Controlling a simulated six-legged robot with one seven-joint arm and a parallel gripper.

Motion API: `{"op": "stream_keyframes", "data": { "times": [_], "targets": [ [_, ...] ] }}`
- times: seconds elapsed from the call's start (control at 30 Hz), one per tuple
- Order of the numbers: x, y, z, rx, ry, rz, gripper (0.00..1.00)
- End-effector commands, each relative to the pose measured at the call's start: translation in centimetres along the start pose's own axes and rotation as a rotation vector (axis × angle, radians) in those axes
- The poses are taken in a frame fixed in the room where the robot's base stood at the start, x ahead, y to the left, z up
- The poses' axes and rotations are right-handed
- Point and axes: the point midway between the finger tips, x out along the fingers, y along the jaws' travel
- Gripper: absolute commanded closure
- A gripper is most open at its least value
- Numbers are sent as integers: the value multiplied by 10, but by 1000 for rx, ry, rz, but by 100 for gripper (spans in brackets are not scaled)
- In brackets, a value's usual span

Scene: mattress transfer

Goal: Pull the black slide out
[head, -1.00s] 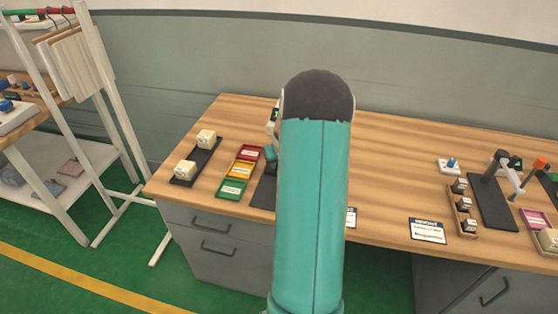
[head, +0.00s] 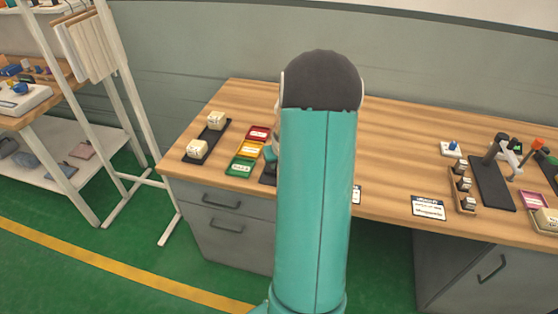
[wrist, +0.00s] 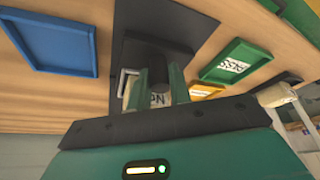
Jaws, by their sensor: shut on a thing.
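In the wrist view my gripper (wrist: 156,84) is shut on a dark block that appears to be part of the black slide (wrist: 152,55). A pale piece with dark lettering (wrist: 157,98) shows between the fingers, partly hidden by them. A dark base (wrist: 126,30) lies around the slide on the wooden desk. In the head view my teal arm covers most of this spot, and only a dark edge of the base (head: 267,173) shows beside it. How far the slide is out cannot be told.
Red, yellow and green trays (head: 243,165) and a black rack (head: 206,141) with two pale cubes stand left of my arm. A blue tray (wrist: 52,43) shows in the wrist view. The desk middle (head: 390,150) is mostly clear; a stand (head: 492,180) is at right.

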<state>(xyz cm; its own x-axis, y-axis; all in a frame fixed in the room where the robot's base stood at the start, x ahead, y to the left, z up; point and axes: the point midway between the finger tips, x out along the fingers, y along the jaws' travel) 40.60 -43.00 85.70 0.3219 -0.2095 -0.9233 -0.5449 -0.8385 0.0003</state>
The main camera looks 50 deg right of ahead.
Motion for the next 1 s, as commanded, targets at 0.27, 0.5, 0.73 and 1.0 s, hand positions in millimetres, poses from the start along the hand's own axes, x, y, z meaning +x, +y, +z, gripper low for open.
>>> {"op": "stream_keyframes", "data": {
  "times": [0.27,0.5,0.73,1.0],
  "targets": [
    [0,-2,1,-3,-5,-3,100],
    [0,-2,2,-3,-7,-5,71],
    [-1,-2,2,-1,-4,-2,71],
    [-27,-2,1,-2,1,0,71]
  ]
}}
